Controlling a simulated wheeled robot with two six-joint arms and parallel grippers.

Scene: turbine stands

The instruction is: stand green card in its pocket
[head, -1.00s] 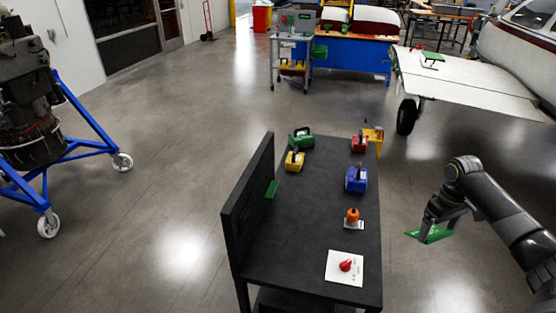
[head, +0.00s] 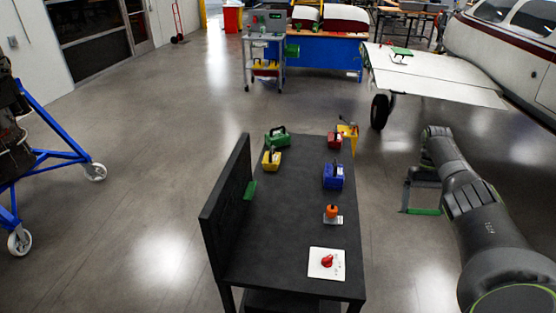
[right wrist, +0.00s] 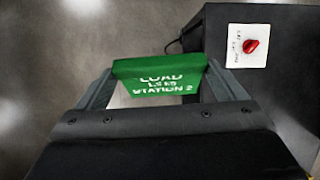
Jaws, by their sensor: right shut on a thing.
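The green card (head: 424,211) is held by my right gripper (head: 422,208), off the right side of the black table, above the floor. In the right wrist view the card (right wrist: 160,78) is between the two fingers of the gripper (right wrist: 158,88), with white lettering including "LOAD" and "STATION 2". In the head view the card shows as a thin green strip. A small green piece (head: 250,190) is at the table's dark upright panel (head: 228,190); I cannot tell whether it is the pocket. My left gripper is not in view.
Floor between arm and table is clear.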

